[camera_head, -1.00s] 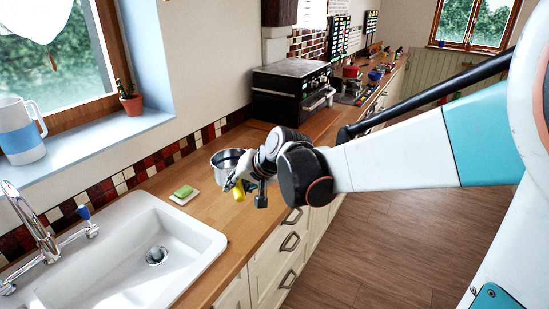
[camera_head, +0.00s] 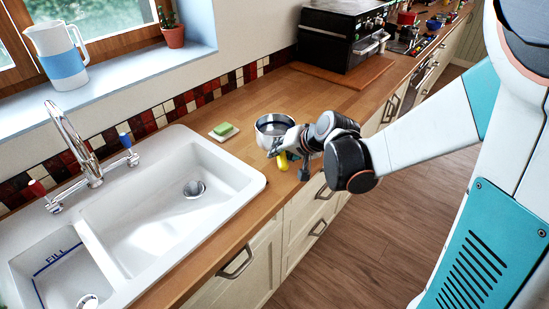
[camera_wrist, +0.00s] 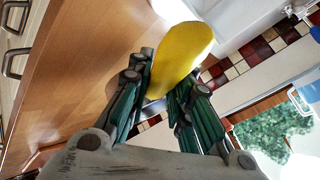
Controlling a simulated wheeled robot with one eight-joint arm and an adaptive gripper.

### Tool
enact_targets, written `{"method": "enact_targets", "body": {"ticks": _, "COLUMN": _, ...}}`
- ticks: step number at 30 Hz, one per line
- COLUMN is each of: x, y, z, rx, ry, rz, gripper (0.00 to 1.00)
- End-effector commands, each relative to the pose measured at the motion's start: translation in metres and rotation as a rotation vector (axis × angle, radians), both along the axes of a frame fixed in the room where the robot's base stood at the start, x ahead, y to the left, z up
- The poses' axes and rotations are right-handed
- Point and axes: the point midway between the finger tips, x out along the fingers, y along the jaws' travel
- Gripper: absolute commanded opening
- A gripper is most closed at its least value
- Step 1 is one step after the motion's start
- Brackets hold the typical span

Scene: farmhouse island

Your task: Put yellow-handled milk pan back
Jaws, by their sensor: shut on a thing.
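The milk pan (camera_head: 270,126) is a small steel pan at the front part of the wooden counter, right of the sink. Its yellow handle (camera_head: 282,161) points toward the counter's front edge. My gripper (camera_head: 277,149) is at the handle. In the wrist view the yellow handle (camera_wrist: 182,50) rises between the two green-padded fingers of my gripper (camera_wrist: 164,105), which are shut on it. The pan's body is mostly hidden in the wrist view. I cannot tell whether the pan touches the counter.
A white sink (camera_head: 250,178) with a tap (camera_head: 75,145) lies left of the pan. The counter (camera_head: 235,103) between is clear.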

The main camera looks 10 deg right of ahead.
Motion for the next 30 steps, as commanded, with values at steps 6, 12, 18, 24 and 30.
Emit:
{"method": "enact_targets", "body": {"ticks": 6, "x": 0.001, "y": 0.0, "z": -0.014, "rx": 0.0, "ry": -0.001, "rz": -0.001, "gripper": 0.0}}
{"method": "enact_targets", "body": {"ticks": 12, "x": 0.001, "y": 0.0, "z": -0.039, "rx": 0.0, "ry": -0.001, "rz": -0.001, "gripper": 0.0}}
{"method": "enact_targets", "body": {"ticks": 18, "x": 0.0, "y": 0.0, "z": -0.049, "rx": 0.0, "ry": -0.001, "rz": -0.001, "gripper": 0.0}}
{"method": "enact_targets", "body": {"ticks": 24, "x": 0.001, "y": 0.0, "z": -0.049, "rx": 0.0, "ry": -0.001, "rz": -0.001, "gripper": 0.0}}
{"method": "enact_targets", "body": {"ticks": 30, "x": 0.0, "y": 0.0, "z": -0.051, "rx": 0.0, "ry": 0.0, "rz": 0.0, "gripper": 0.39}}
